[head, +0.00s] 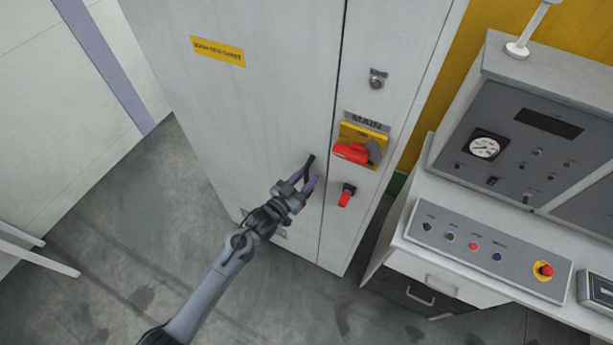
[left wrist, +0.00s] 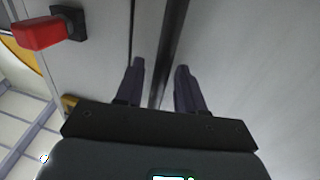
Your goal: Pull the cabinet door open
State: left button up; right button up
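The tall grey cabinet door (head: 260,110) stands flush with the panel to its right, a thin dark seam between them; it looks closed. A black bar handle (head: 308,166) is on the door near that seam, and in the left wrist view the dark bar (left wrist: 174,30) runs between my fingers. My left gripper (head: 309,180) is at the handle, partly hiding it. In the left wrist view its two fingers (left wrist: 160,66) are apart, one on each side of the bar, with gaps visible. My right gripper is in neither view.
Right of the seam are a red rotary main switch (head: 351,153) on a yellow plate and a smaller red switch (head: 345,196). A control console (head: 480,255) stands at the right. Grey floor (head: 140,220) is clear left of the cabinet.

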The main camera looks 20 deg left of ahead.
pick_arm(q)
jog(key=shift+w+d, duration=0.1)
jog(key=shift+w, duration=0.15)
jog(key=shift+c, duration=0.4)
grip_shut()
jog(key=shift+s, duration=0.1)
